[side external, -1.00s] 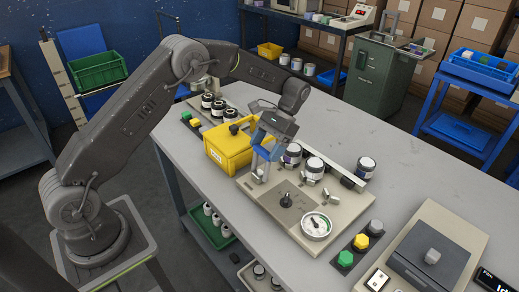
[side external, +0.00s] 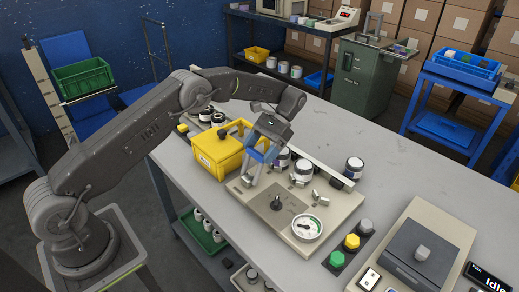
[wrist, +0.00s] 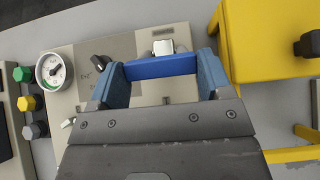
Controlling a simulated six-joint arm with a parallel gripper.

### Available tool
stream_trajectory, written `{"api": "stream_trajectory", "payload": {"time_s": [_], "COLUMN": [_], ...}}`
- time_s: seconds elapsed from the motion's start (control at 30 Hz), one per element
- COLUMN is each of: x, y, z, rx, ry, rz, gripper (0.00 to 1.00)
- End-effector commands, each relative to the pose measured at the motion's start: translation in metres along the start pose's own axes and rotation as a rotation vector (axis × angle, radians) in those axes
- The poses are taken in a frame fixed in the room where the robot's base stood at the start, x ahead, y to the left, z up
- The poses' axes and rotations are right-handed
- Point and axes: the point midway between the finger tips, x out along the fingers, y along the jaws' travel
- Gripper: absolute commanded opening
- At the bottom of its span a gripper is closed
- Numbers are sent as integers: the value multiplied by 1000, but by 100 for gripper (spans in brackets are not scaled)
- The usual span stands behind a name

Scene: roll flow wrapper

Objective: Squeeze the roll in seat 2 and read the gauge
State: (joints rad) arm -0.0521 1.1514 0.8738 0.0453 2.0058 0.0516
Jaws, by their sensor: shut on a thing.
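My gripper (side external: 258,160) is over the left end of the beige gauge plate (side external: 335,208), next to the yellow box. In the wrist view its light-blue fingers (wrist: 161,82) stand apart, with a darker blue bar (wrist: 160,66) between them. Three white rolls with dark tops show beyond the gripper: one partly hidden by it (side external: 282,158), one in the middle (side external: 302,171) and one at the right (side external: 354,168). I cannot read seat numbers. The round gauge (side external: 307,228) is at the plate's front, also in the wrist view (wrist: 54,71); its reading is too small to tell.
The yellow box (side external: 217,150) with a black knob stands close left of my gripper. A black knob (side external: 277,203) rises from the plate. Green, yellow and grey buttons (side external: 351,242) and a grey-lidded machine (side external: 420,255) are to the right. The table's far right is clear.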

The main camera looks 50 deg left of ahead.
Motion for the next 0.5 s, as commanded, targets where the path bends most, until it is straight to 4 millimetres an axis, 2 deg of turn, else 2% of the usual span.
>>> {"api": "stream_trajectory", "payload": {"time_s": [0.03,0.07,0.3,0.5], "x": [0,0,0,0], "y": [0,0,0,0], "z": [-1,-1,-1,0], "rx": [0,0,0,0], "ry": [5,5,3,3], "rz": [1,1,1,1], "gripper": [30,75,98,98]}}
